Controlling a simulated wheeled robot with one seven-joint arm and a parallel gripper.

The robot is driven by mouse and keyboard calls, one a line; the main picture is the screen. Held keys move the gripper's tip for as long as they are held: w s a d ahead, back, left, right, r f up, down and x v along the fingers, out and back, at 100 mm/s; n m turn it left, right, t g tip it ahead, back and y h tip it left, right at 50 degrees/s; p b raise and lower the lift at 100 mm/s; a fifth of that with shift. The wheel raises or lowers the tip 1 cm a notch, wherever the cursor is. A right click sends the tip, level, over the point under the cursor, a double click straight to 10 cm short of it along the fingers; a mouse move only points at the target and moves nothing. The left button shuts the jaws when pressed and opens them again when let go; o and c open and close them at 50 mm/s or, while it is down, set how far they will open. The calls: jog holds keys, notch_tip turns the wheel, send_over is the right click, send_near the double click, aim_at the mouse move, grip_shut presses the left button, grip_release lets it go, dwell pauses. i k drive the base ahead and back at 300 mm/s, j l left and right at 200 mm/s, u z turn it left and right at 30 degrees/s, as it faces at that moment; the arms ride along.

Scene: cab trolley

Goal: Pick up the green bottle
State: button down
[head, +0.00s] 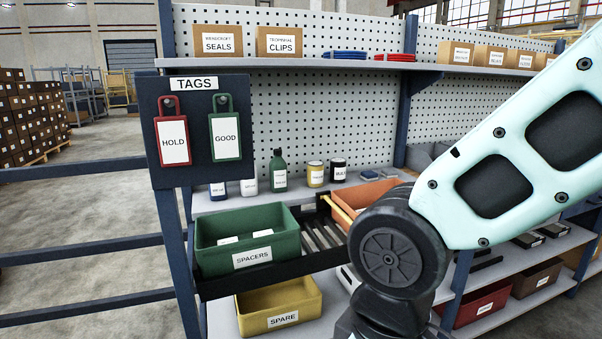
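The green bottle (280,174) stands upright on the middle shelf (235,198), in front of the pegboard back. It is dark green with a narrow neck and a pale label. A yellow-labelled can (315,174) stands to its right and a small white container (249,182) to its left, with small gaps. My arm fills the right side of the head view, well right of the bottle. My gripper is not in view.
A black can (338,170) stands right of the yellow one. A green SPACERS bin (206,233) sits lower, in front of the shelf. A TAGS board (152,140) stands at front left. An orange bin (378,187) is partly behind my arm. A yellow SPARE bin (252,320) is below.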

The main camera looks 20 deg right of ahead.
aim_at(278, 174)
jog(key=i+l, duration=0.6)
jog(key=i, duration=0.15)
jog(key=i+l+u, duration=0.15)
jog(key=i+l, duration=0.45)
jog(key=i, duration=0.15)
